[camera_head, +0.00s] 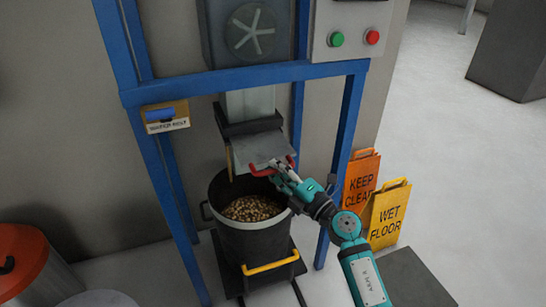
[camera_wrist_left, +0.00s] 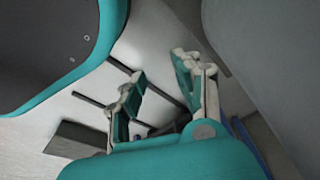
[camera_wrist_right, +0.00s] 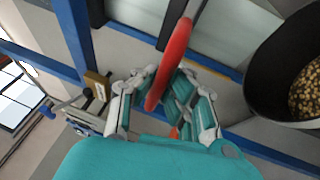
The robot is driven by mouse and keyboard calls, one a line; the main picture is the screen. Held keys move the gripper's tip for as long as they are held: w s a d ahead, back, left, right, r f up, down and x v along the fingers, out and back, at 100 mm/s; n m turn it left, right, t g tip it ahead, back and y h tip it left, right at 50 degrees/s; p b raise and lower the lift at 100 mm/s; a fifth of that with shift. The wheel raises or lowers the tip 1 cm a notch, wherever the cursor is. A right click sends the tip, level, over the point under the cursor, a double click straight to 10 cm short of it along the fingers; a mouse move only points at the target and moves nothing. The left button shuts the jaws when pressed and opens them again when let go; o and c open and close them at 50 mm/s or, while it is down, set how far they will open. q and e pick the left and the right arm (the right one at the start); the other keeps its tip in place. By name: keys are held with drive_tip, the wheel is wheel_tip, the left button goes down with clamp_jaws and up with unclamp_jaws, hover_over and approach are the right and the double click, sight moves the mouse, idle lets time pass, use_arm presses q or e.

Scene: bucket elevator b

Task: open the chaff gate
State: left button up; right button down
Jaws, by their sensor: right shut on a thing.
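The chaff gate is a flat grey plate (camera_head: 258,148) that sticks out forward from the dark collar under the chute, above the bucket. Its red handle (camera_head: 262,172) is at the plate's front edge. My right gripper (camera_head: 280,170) is at the right part of this handle. In the right wrist view the red handle (camera_wrist_right: 170,62) runs between the fingers of my right gripper (camera_wrist_right: 163,88), which are closed on it. My left gripper (camera_wrist_left: 155,75) shows only in the left wrist view, with its fingers apart and nothing between them.
A black bucket (camera_head: 252,240) of grain stands below the gate. A blue frame (camera_head: 240,78) surrounds the chute. Orange (camera_head: 361,180) and yellow (camera_head: 390,215) signs stand right of my right arm. An orange-lidded bin (camera_head: 20,262) is at lower left.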

use_arm(q)
drive_tip(key=shift+s+a+f, duration=0.1)
drive_tip(key=shift+s+f, duration=0.5)
drive_tip(key=shift+f, duration=0.1)
use_arm(e)
drive_tip(key=shift+s+d, duration=0.2)
drive_tip(key=shift+s, duration=0.15)
drive_tip(key=c, duration=1.3)
unclamp_jaws()
drive_tip(key=shift+c, duration=0.2)
drive_tip(key=v, duration=1.2)
